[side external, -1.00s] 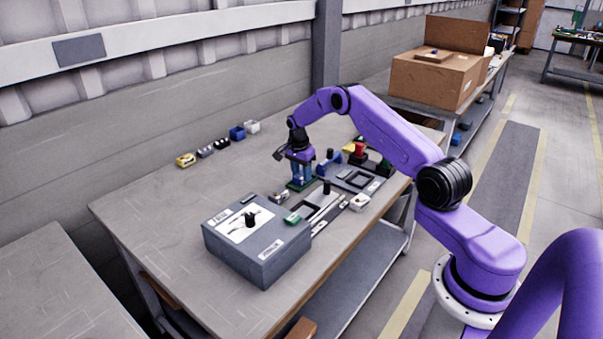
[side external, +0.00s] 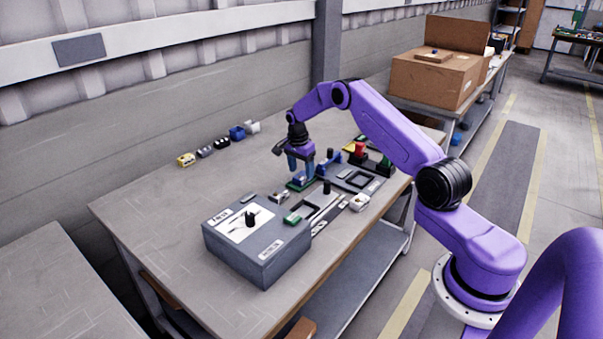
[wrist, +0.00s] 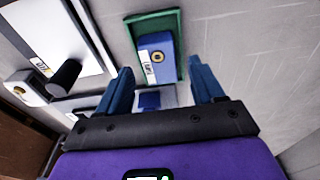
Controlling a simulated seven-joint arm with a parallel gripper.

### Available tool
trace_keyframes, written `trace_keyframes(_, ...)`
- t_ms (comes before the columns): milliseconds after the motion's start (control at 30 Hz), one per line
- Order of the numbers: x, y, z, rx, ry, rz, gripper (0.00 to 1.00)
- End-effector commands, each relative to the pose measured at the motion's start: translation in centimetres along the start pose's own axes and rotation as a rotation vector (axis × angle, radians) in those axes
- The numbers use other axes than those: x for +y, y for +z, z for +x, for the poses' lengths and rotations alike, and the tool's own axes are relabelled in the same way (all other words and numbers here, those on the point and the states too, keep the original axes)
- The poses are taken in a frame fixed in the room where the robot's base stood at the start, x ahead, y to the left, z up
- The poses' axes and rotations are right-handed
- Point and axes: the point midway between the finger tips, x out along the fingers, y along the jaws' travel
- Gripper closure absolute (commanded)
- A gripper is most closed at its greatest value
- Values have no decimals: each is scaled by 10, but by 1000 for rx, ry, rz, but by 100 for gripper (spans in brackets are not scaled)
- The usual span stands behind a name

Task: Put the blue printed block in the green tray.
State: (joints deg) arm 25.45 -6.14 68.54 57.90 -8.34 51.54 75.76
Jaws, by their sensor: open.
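The blue printed block (wrist: 157,62) has a white label and a round mark on its face. In the wrist view it lies inside the green tray (wrist: 172,22), within the rim. In the side view the green tray (side external: 293,187) is on the bench under my gripper (side external: 301,176), and the block is hard to tell from my blue fingers. In the wrist view my gripper (wrist: 160,68) is open, its fingers apart on either side of the block's near end. Whether a finger touches the block cannot be told.
A grey box (side external: 258,243) with a black knob stands at the front of the bench. Black frames (side external: 304,209) and small parts lie beside the tray. A row of small blocks, one blue (side external: 237,133), sits by the wall. The bench's left part is clear.

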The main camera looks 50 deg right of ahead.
Motion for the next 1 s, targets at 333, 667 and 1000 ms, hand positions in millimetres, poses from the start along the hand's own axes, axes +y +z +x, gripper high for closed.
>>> trace_keyframes(333,-1,0,-71,1,-4,-1,33)
trace_keyframes(667,0,0,-101,0,-1,0,33)
trace_keyframes(1000,2,68,-140,-11,-23,-265,33)
